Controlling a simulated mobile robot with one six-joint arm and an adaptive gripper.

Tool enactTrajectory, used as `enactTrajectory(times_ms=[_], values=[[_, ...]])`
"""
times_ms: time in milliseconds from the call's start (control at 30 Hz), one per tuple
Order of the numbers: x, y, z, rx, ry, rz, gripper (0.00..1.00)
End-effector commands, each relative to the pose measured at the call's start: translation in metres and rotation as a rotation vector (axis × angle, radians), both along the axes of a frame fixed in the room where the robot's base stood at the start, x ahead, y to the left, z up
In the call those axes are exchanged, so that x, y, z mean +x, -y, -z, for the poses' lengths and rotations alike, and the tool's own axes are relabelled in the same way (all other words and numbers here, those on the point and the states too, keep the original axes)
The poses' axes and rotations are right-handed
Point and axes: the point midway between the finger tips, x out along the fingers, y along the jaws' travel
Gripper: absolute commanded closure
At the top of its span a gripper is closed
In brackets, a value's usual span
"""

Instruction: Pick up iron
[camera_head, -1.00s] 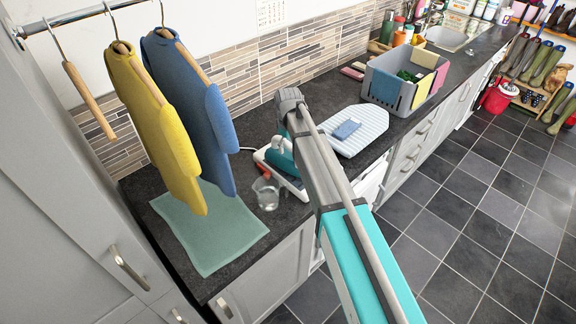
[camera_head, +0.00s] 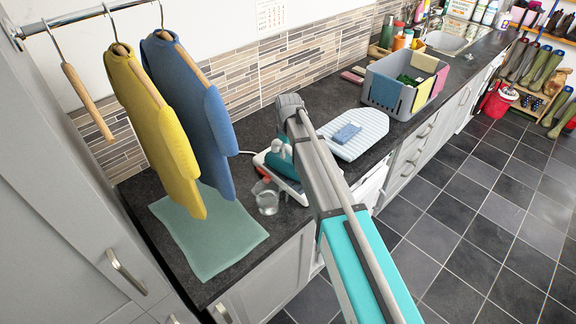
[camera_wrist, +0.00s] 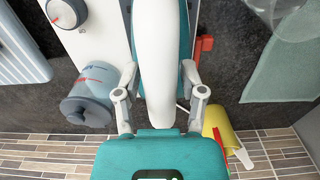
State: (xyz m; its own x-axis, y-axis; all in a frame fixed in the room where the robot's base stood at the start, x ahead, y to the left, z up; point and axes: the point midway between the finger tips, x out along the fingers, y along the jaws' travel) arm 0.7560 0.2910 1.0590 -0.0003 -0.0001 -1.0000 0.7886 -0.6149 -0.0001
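The iron is white and teal and sits on a white base (camera_head: 291,186) on the dark worktop. In the head view its teal body (camera_head: 279,158) shows just left of my arm, which hides part of it. In the wrist view its pale handle (camera_wrist: 161,45) runs down between the two fingers of my gripper (camera_wrist: 161,82). The fingers stand apart, one on each side of the handle, with narrow strips of teal between. I see no clear contact. My gripper's fingers are hidden in the head view.
A clear jug (camera_head: 267,200) stands close left of the iron, near a green mat (camera_head: 225,245). Yellow (camera_head: 150,130) and blue (camera_head: 190,95) jumpers hang above. A grey-blue canister (camera_wrist: 88,98) stands beside the iron.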

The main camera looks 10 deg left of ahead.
Motion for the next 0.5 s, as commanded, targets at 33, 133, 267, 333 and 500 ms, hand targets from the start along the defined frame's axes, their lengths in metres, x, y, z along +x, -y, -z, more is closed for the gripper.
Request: enactTrajectory(times_ms=[33,133,267,333,500], values=[[0.0000,0.0000,0.0000,0.000,0.000,0.000,0.67],[0.0000,0.0000,0.0000,0.000,0.000,0.000,0.86],[0.0000,0.0000,0.0000,0.000,0.000,0.000,1.00],[0.0000,0.0000,0.0000,0.000,0.000,0.000,1.00],[0.0001,0.0000,-0.0001,0.000,0.000,0.000,1.00]])
